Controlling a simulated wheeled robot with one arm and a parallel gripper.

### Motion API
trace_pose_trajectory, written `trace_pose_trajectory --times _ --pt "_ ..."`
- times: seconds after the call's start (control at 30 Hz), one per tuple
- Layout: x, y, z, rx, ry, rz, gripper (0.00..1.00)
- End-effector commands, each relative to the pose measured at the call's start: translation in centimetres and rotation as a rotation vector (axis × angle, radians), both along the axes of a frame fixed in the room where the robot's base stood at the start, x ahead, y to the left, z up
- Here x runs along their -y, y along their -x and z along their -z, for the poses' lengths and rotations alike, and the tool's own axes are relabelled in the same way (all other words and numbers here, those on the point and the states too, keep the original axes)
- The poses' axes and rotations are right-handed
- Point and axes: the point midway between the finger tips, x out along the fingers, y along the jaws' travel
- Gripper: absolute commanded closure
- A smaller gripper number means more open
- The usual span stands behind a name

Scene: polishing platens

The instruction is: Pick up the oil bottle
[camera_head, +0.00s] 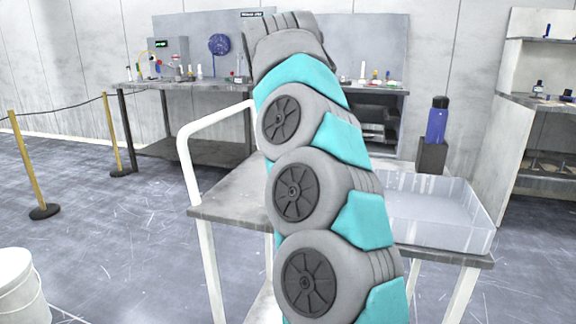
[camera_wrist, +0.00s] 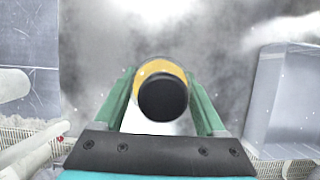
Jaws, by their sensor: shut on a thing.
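The oil bottle (camera_wrist: 162,97) shows in the wrist view from above, with a round black cap and a yellow shoulder. My gripper (camera_wrist: 160,78) has one green finger on each side of it and is shut on it. A grey, blurred surface lies beyond the bottle. Whether the bottle's base touches that surface cannot be told. In the head view my arm hides both the gripper and this bottle.
A grey cart (camera_head: 228,207) with a white handle (camera_head: 183,150) stands ahead. On its right are a clear tray (camera_head: 440,241) and a blue bottle (camera_head: 436,126) in a dark holder (camera_head: 431,157). A workbench (camera_head: 190,86) stands behind, shelves (camera_head: 545,101) at right, rope posts (camera_head: 30,165) at left.

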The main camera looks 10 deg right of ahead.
Motion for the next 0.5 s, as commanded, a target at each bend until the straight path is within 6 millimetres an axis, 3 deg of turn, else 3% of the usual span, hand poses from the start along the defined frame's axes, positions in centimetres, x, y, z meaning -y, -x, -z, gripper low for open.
trace_pose_trajectory --times 0.07,0.5 --pt "0.0 0.0 0.0 0.0 0.0 0.0 0.45" --pt "0.0 0.0 0.0 0.0 0.0 0.0 0.94"
